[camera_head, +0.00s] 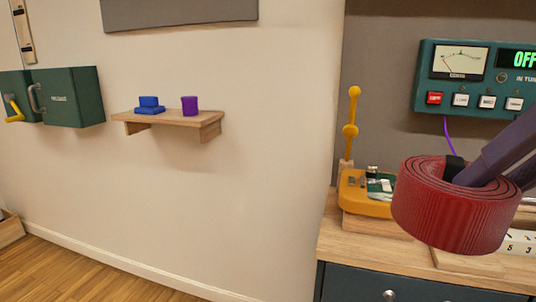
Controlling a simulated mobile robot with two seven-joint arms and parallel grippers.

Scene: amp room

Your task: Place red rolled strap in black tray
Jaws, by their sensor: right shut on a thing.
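The red rolled strap (450,218) is large in the right part of the head view, held up in front of the wooden bench top. My right gripper (466,178) comes in from the right and is shut on the strap, with a finger reaching into the roll's open middle. The strap and my gripper hide part of the bench behind them. I cannot make out a black tray in this view. My left gripper is not in view.
A wooden bench (350,240) with dark drawers stands at right. A yellow tray (362,202) with small parts and a green tuner unit (480,75) are there. A wall shelf (168,118) holds a blue thing (149,105) and a purple roll (190,105).

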